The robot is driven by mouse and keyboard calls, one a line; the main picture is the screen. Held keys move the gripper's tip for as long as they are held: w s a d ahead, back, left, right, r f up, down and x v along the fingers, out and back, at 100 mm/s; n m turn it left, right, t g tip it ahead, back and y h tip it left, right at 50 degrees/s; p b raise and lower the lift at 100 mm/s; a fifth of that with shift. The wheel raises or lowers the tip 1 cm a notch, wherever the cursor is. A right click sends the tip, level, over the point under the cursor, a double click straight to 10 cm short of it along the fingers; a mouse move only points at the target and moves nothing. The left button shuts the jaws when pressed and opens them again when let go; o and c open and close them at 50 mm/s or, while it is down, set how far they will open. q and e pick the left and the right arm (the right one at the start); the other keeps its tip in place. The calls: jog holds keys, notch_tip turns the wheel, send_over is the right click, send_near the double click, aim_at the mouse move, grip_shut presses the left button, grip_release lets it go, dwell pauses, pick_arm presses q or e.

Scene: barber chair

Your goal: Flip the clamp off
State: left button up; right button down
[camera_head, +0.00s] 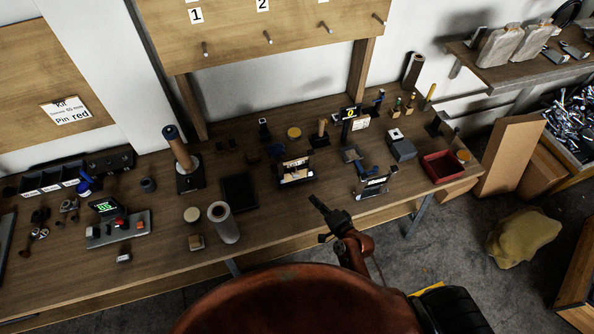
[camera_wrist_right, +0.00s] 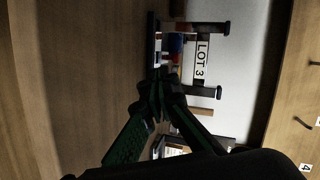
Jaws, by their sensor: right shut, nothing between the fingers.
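A small fixture (camera_head: 375,186) with a white label stands near the front edge of the workbench, with a blue handle-like part (camera_head: 361,168) at its upper left. I cannot tell for sure that this part is the clamp or how it is set. In the right wrist view a dark fixture with a "LOT 3" label (camera_wrist_right: 201,59) shows beyond the fingers, with a blue and red part (camera_wrist_right: 175,46) beside it. My right gripper (camera_head: 316,201) is shut and empty, left of and in front of the fixture. The fingertips (camera_wrist_right: 157,82) partly cover the fixture's lower side. My left gripper is out of view.
A similar fixture (camera_head: 296,171) stands to the left. A grey cylinder (camera_head: 223,222) and a dark tray (camera_head: 239,192) are farther left. A red bin (camera_head: 443,166) is at the right. Bare wood lies between the cylinder and the right gripper.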

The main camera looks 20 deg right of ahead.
aim_at(298, 175)
jog(key=w+m, duration=0.1)
jog(key=w+m+t, duration=0.1)
jog(key=w+m+t+h, duration=0.1)
jog(key=shift+w+d+r+m, duration=0.1)
jog(key=shift+d+r+m, duration=0.2)
jog(key=shift+m, duration=0.1)
jog(key=x, duration=1.4)
